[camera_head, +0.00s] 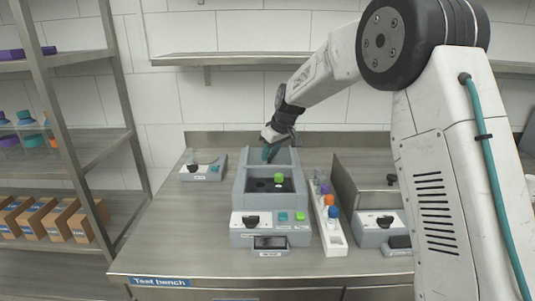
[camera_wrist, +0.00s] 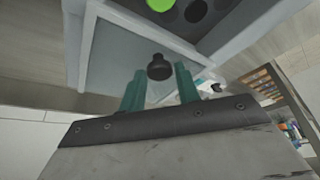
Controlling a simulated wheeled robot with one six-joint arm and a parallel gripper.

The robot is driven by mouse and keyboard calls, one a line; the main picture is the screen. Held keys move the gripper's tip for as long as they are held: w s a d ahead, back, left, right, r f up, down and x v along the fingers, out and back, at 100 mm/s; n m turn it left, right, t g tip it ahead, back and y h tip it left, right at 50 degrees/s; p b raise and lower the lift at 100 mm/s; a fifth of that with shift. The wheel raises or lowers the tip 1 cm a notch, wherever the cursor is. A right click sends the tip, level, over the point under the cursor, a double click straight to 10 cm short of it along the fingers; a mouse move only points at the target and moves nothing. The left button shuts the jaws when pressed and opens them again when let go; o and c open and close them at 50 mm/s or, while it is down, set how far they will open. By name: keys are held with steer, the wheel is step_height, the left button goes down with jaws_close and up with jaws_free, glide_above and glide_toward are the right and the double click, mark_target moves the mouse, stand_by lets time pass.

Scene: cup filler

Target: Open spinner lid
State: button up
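The spinner (camera_head: 240,200) is a grey box on the bench. Its front part is open and shows a dark rotor with a green-capped tube (camera_head: 279,178), whose cap also shows in the wrist view (camera_wrist: 161,4). A grey lid panel (camera_head: 284,157) lies toward the back; it also shows in the wrist view (camera_wrist: 112,58). I cannot tell whether it is tilted or slid back. A black knob (camera_wrist: 160,68) stands on the panel. My gripper (camera_head: 267,153) is at the panel. In the wrist view its teal fingers (camera_wrist: 160,88) are apart, either side of the knob, with small gaps.
A white rack (camera_head: 328,215) with coloured caps stands right of the spinner, beside another grey device (camera_head: 378,228). A small device (camera_head: 203,170) sits at the left. A shelf unit (camera_head: 80,150) stands far left. The bench front left is clear.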

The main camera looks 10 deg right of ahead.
steer(key=shift+o, duration=1.2)
steer(key=v, duration=0.7)
steer(key=shift+r, duration=0.4)
steer(key=shift+s+d, duration=0.1)
steer(key=shift+s, duration=0.05)
steer(key=s+d+m+h, duration=0.1)
steer(key=s+d+m, duration=0.1)
steer(key=s, duration=1.4)
steer(key=s+d+m+g, duration=0.1)
steer(key=s+d+m, duration=0.1)
steer(key=s, duration=1.5)
steer(key=s+d+m+g+h, duration=0.1)
steer(key=s+d+m, duration=0.1)
steer(key=s, duration=1.4)
steer(key=shift+s+d+r+m+h, duration=0.15)
steer(key=shift+d+r+m+h, duration=0.2)
steer(key=shift+d, duration=0.35)
